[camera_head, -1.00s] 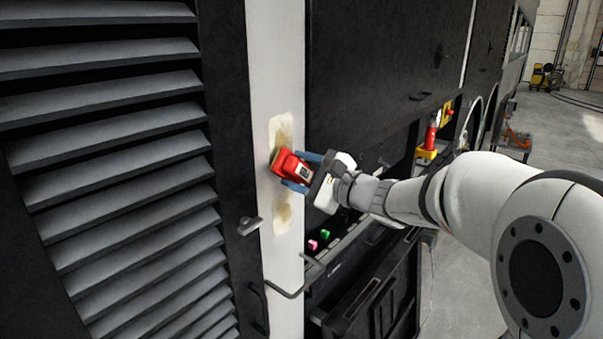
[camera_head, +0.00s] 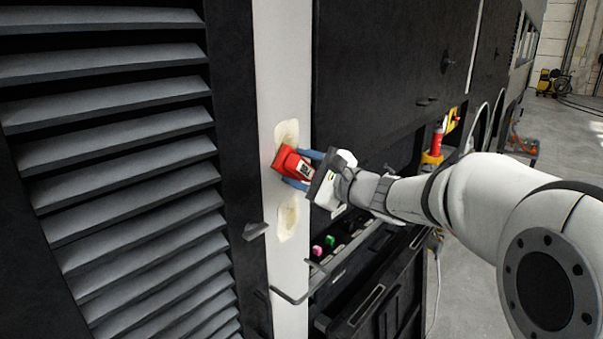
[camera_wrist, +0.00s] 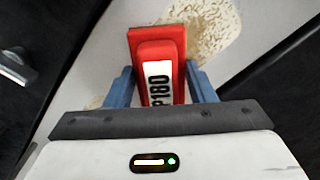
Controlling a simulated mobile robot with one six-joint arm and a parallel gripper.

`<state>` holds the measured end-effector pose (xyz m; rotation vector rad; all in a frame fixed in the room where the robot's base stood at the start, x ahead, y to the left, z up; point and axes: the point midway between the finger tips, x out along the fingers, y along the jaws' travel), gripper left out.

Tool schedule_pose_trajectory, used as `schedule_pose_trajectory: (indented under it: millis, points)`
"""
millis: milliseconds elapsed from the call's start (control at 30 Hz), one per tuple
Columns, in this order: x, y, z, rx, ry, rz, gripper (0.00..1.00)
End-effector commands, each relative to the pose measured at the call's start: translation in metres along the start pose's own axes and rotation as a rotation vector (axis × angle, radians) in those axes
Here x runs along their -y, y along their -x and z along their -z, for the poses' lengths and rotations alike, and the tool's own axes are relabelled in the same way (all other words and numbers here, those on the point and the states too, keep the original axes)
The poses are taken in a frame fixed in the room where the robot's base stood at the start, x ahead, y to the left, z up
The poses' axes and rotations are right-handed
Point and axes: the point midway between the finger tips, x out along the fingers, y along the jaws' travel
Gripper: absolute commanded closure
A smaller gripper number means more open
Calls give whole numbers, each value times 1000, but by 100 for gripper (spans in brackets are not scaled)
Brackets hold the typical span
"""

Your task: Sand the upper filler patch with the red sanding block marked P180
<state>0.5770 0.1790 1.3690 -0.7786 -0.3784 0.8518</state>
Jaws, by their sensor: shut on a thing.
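The red sanding block (camera_head: 287,160) is between the blue fingers of my gripper (camera_head: 300,169), which is shut on it. Its white label reads P180 in the wrist view (camera_wrist: 158,85). The block is at the lower part of the upper filler patch (camera_head: 287,131), on the pale vertical pillar (camera_head: 281,60). The patch shows speckled tan beyond the block in the wrist view (camera_wrist: 212,25). I cannot tell whether the block's face touches the patch. The lower filler patch (camera_head: 288,222) is below the block and uncovered.
A black louvred panel (camera_head: 110,150) stands left of the pillar. A bent handle (camera_head: 290,298) sticks out below the lower patch. A green block (camera_head: 330,240) and a pink block (camera_head: 317,250) lie on a tray to the right. A red and yellow tool (camera_head: 434,145) stands further right.

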Motion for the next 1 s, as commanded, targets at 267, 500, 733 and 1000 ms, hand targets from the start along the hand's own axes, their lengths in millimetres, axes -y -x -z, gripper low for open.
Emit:
schedule_pose_trajectory:
  millis: [267, 500, 733, 1000]
  points:
    - [17, 1, -16, 2, 1, 1, 69]
    - [25, 0, -23, 2, 2, 1, 69]
    - [40, -1, -37, 2, 1, 0, 69]
    - [47, -2, -44, 3, 1, 0, 69]
